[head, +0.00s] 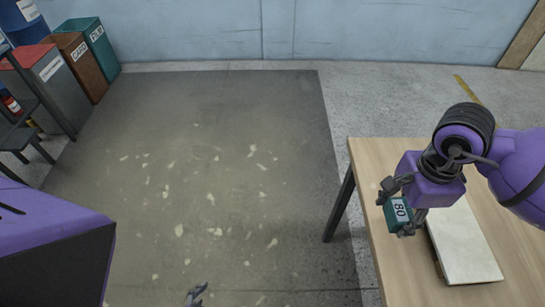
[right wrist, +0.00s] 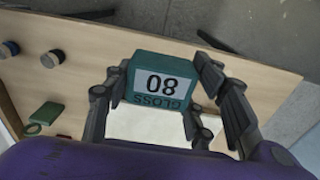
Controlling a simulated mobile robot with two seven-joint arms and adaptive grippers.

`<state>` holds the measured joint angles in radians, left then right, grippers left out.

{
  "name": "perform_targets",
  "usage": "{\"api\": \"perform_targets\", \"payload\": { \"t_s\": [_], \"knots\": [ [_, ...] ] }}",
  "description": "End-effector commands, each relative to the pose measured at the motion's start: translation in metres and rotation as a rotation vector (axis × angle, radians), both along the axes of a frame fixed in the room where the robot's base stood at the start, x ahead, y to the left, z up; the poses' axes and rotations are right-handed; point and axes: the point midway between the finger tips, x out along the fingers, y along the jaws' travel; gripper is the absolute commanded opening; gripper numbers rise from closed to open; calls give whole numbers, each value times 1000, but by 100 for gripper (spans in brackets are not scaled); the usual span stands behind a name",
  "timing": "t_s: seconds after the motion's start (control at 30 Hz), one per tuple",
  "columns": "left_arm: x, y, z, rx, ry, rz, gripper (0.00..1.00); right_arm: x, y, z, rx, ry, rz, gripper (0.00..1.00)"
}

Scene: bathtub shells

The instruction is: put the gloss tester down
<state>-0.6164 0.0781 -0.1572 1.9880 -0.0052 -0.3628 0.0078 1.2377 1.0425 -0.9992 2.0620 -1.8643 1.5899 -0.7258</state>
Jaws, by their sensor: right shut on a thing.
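The gloss tester is a small teal box with a white label reading 80; it shows in the head view (head: 398,214) and in the right wrist view (right wrist: 161,82), where the word GLOSS is also legible. My right gripper (head: 404,208) is shut on it, one finger on each side, over the left part of the wooden table (head: 374,161). I cannot tell whether its underside touches the table. A pale flat panel (head: 468,247) lies on the table just right of the gripper. Fingers of my left gripper (head: 196,294) show at the bottom edge of the head view, away from the table.
In the right wrist view, two dark round pieces (right wrist: 52,58), a green block (right wrist: 46,113) and a green ring (right wrist: 32,129) lie on the table. Labelled bins (head: 98,42) and a dark rack (head: 35,100) stand at the far left. The stained floor between is clear.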

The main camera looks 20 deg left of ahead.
Motion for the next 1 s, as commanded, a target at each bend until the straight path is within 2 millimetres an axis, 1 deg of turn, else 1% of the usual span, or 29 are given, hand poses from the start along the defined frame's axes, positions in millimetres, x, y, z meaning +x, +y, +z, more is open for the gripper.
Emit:
{"api": "perform_targets", "payload": {
  "t_s": [0.03, 0.1, 0.23, 0.3, 0.4, 0.57, 0.8, 1.0],
  "knots": [
    [5, -1, 3, 0, -9, -2, 71, 13, -4, -4, -1, 0, -6, 30],
    [5, -1, 4, -1, -10, -2, 71, 28, -7, -14, 0, 1, -4, 30],
    [4, -1, 3, -2, -8, -3, 71, 46, -12, -41, 0, 3, -3, 30],
    [4, -1, 2, -2, -7, -3, 71, 55, -15, -51, 0, 1, -2, 30],
    [4, -1, 2, -1, -6, -4, 71, 62, -16, -60, 1, 1, -1, 30],
    [3, -1, 1, -1, -5, -4, 71, 68, -18, -68, 1, 0, -1, 30],
    [8, -2, 8, -3, -14, -4, 71, 70, -19, -96, 0, -1, -2, 30],
    [6, -3, 6, -5, -9, -5, 71, 70, -19, -100, 0, -1, -1, 30]
  ]
}}
